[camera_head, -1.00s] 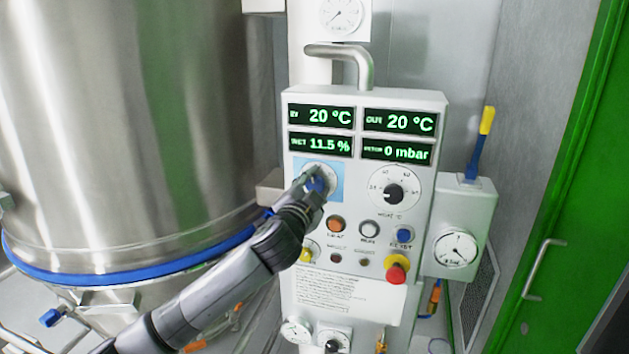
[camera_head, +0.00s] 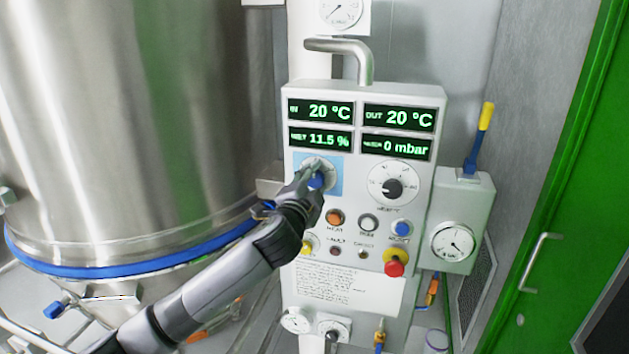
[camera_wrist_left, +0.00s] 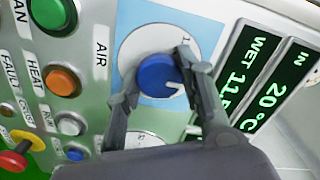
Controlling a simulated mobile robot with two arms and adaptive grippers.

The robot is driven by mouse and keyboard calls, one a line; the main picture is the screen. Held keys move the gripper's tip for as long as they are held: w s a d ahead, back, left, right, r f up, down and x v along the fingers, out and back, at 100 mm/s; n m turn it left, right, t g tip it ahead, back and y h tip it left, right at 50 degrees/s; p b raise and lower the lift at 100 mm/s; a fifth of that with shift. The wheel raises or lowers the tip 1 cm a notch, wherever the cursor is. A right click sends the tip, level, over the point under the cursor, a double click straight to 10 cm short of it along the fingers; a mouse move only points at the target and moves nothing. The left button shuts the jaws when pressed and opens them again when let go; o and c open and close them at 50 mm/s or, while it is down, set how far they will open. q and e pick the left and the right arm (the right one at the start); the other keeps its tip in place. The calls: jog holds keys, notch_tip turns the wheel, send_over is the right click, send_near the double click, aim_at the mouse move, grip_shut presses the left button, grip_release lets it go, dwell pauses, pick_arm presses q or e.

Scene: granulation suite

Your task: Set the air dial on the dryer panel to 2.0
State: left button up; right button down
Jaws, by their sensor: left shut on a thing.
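The dryer panel (camera_head: 300,262) is a white upright box with green displays, dials and buttons. The air dial is a blue knob (camera_wrist_left: 160,75) with a white pointer mark, on a round white scale over a light blue square. In the head view the knob (camera_head: 316,181) is mostly covered by my gripper. My left gripper (camera_head: 311,180) is shut on the blue knob; in the left wrist view its two fingers (camera_wrist_left: 157,85) lie on either side of it. The pointer mark faces lower right in the wrist view. Most scale numbers are hidden or unreadable. My right gripper is not in view.
The heat dial (camera_head: 393,188) with a black knob is right of the air dial. Below are buttons and a red emergency stop (camera_head: 394,266). A steel vessel (camera_head: 130,120) with a blue band stands left. A gauge box (camera_head: 464,225) and green door (camera_head: 560,200) are right.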

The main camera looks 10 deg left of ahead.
pick_arm(q)
jog(key=o, duration=1.1)
jog(key=shift+o, duration=0.2)
jog(key=s+a, duration=0.1)
jog(key=s, duration=1.1)
